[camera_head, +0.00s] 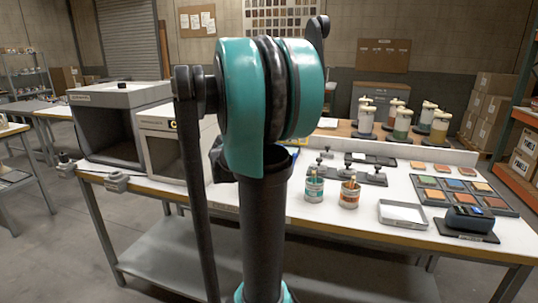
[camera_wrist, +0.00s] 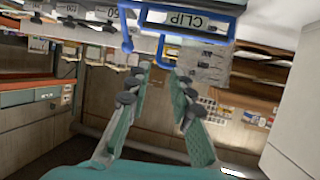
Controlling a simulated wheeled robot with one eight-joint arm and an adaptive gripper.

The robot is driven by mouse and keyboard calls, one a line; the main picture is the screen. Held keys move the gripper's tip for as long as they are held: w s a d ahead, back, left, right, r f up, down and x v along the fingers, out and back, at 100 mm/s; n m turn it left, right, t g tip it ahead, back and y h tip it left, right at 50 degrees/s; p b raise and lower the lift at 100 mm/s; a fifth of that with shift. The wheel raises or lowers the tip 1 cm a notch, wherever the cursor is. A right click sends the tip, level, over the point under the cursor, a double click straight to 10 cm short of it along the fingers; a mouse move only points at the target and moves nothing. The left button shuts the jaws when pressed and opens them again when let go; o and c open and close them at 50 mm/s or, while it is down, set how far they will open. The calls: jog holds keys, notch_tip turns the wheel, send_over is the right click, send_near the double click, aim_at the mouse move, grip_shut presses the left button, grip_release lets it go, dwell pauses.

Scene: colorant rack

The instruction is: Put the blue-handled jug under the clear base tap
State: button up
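My gripper (camera_wrist: 162,75) is open in the wrist view, with its two padded fingers apart. A blue framed piece (camera_wrist: 197,38) with a "CLIP" label lies just beyond the fingertips. One blue bar end comes down near the gap between the tips; I see no grip on it. I cannot tell whether this blue piece is the jug's handle; no jug body is clear. In the head view my arm hides my gripper and the bench behind it. Several white-lidded canisters (camera_head: 403,125) stand at the back of the bench; which has the clear base tap cannot be told.
The white bench (camera_head: 330,205) carries two small tins (camera_head: 314,188) (camera_head: 349,193), a shallow tray (camera_head: 403,214), colour sample tiles (camera_head: 455,185) and a dark device (camera_head: 469,220). Box-shaped booths (camera_head: 110,120) stand at the left. Cartons are stacked at the far right.

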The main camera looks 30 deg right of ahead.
jog(key=shift+w+x, duration=0.15)
jog(key=shift+x, duration=4.25)
jog(key=shift+w+x, duration=0.1)
jog(key=shift+x, duration=4.35)
jog(key=shift+r, duration=0.2)
jog(key=shift+c, duration=0.2)
jog(key=shift+a, duration=0.1)
grip_shut()
